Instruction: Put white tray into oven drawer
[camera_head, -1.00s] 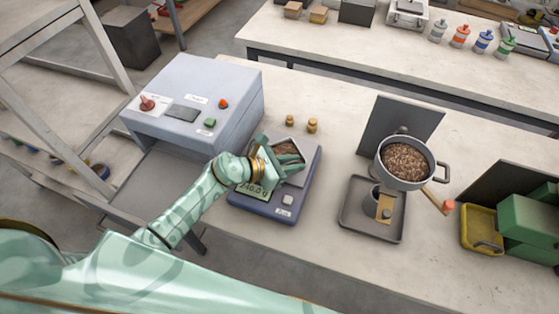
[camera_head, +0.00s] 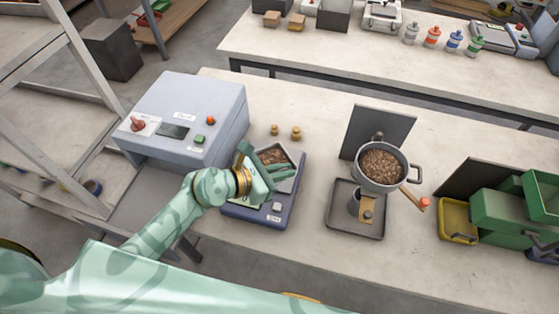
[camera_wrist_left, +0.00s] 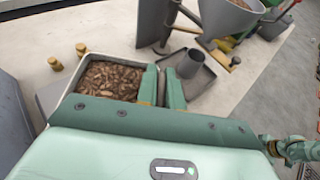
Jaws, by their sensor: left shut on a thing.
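The white tray (camera_head: 297,158), holding brown pellets, is over the blue scale (camera_head: 283,207); I cannot tell whether it still touches the scale. My left gripper (camera_head: 262,174) is shut on the tray's near side. In the left wrist view the fingers (camera_wrist_left: 163,88) close at the right wall of the tray (camera_wrist_left: 112,58). The grey-blue box with a red knob, likely the oven (camera_head: 190,108), stands left of the scale. A grey flat surface (camera_head: 143,208) lies below its front; I cannot tell whether it is the drawer. A green jointed part, probably my right gripper (camera_wrist_left: 292,149), shows small at the right edge.
Two brass weights (camera_head: 285,132) stand behind the scale. Right of it is a hopper of pellets (camera_head: 383,165) above a dark base tray (camera_head: 350,232). A yellow bin (camera_head: 456,222) and green bins (camera_head: 510,220) are farther right. A shelf frame (camera_head: 60,100) stands at left.

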